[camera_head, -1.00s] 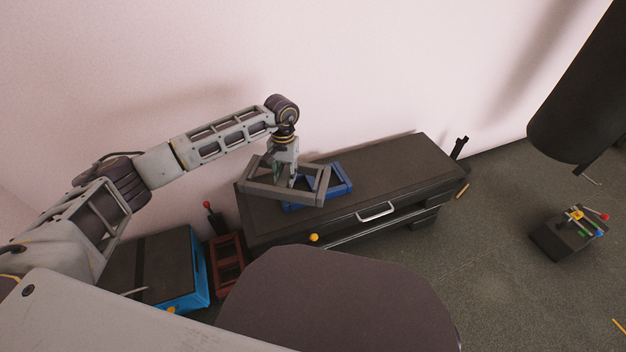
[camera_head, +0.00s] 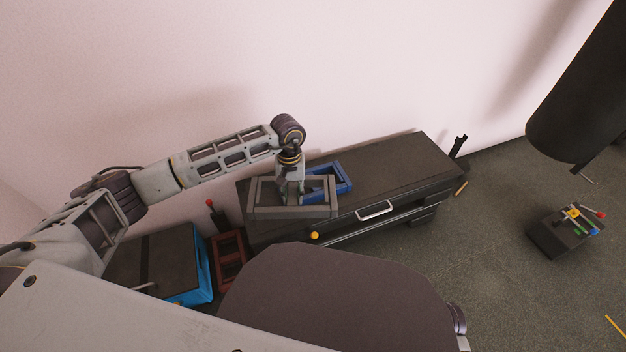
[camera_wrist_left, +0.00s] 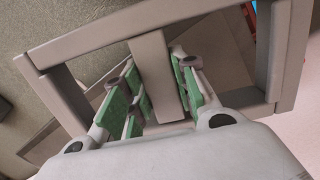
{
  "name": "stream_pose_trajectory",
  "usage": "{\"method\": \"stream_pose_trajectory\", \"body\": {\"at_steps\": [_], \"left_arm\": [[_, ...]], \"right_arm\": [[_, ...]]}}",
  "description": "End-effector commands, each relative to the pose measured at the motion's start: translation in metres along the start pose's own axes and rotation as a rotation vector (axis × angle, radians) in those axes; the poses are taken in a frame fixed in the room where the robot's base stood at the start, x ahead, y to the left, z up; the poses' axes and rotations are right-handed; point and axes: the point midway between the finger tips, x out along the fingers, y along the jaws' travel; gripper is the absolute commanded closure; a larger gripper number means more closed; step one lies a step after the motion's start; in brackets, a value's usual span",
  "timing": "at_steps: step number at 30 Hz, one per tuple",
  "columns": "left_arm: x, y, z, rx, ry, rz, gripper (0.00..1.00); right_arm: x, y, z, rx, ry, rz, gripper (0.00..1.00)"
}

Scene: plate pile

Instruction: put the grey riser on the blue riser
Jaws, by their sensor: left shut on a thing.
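The grey riser (camera_head: 292,213), an open rectangular frame, is held over the left part of the dark cabinet top. The blue riser (camera_head: 346,178) rests on the cabinet top just to its right and behind, and the grey riser and my gripper hide its left part. My left gripper (camera_head: 291,190) points down and is shut on the grey riser. In the left wrist view, the green-padded fingers (camera_wrist_left: 157,92) lie on both sides of a grey riser bar (camera_wrist_left: 158,72). The gap beneath the grey riser is hard to judge. My right gripper is out of view.
The cabinet top (camera_head: 400,165) is bare to the right of the blue riser. A blue box (camera_head: 200,262) and a dark red frame (camera_head: 229,255) stand left of the cabinet. A dark block with coloured pegs (camera_head: 560,238) sits on the floor at right. A pale wall stands behind.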

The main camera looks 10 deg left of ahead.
Motion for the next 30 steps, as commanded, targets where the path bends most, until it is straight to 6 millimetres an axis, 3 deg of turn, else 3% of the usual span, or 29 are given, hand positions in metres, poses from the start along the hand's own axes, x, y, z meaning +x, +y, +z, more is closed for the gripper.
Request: {"method": "stream_pose_trajectory", "body": {"at_steps": [30], "left_arm": [[-0.013, 0.015, 0.007, -0.774, 0.006, 0.091, 1.0]], "right_arm": [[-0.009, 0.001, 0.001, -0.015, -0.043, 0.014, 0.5]]}}
